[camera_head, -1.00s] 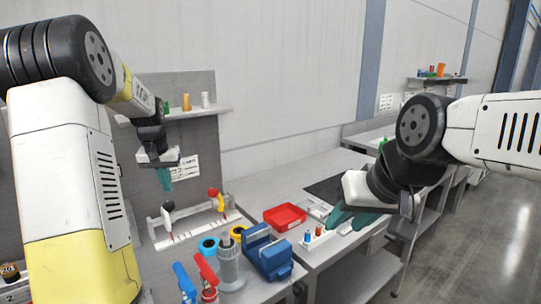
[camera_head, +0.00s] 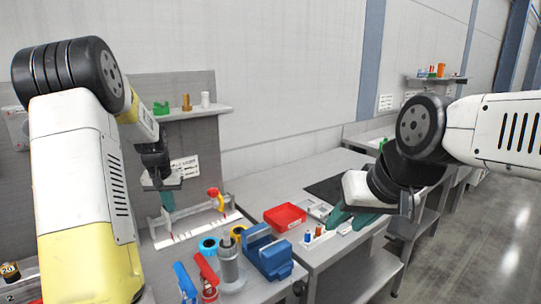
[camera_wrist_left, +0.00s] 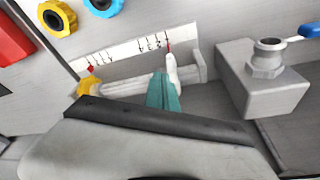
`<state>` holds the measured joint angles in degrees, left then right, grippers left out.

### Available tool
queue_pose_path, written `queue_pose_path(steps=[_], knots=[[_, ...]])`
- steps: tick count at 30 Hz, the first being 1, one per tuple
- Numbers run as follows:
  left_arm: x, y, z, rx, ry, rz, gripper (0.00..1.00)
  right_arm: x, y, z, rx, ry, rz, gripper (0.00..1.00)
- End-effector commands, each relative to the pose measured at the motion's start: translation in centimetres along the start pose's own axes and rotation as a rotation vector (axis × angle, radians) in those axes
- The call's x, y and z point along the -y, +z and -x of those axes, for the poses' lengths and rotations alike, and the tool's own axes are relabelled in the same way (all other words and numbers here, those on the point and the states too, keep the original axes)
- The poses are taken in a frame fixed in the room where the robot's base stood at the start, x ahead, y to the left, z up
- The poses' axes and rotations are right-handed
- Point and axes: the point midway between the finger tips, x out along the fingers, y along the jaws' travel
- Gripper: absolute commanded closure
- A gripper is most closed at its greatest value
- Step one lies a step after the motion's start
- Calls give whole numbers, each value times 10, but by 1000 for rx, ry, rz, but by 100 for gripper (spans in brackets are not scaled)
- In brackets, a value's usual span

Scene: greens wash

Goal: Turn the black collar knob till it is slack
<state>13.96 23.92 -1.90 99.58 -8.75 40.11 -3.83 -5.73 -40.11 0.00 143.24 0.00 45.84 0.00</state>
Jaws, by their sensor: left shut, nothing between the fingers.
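A grey fixture with a white marked scale strip (camera_head: 190,232) stands on the bench, with a red-and-yellow lever (camera_head: 217,199) at its right end. My left gripper (camera_head: 168,203) is shut and empty, its teal fingers pointing down at the fixture's left end. The black collar knob is hidden behind the fingers there, and I cannot tell whether they touch it. In the left wrist view the teal fingers (camera_wrist_left: 163,92) cover the base of a white lever with a red tip (camera_wrist_left: 171,62). The yellow collar (camera_wrist_left: 88,85) is visible. My right gripper (camera_head: 350,217) appears open and empty over the right bench.
Blue (camera_head: 208,246) and yellow rings, a grey cylindrical fitting (camera_head: 229,266), red and blue handled tools and a blue vise-like block (camera_head: 267,253) crowd the front. A red tray (camera_head: 285,217) lies to the right. A shelf (camera_head: 185,114) is on the back panel.

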Motion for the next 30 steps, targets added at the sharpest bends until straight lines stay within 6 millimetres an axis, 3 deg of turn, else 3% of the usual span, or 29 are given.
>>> queue_pose_path(steps=[30], knots=[[8,0,0,-2,-1,3,100,0,0,0,0,0,0,64]])
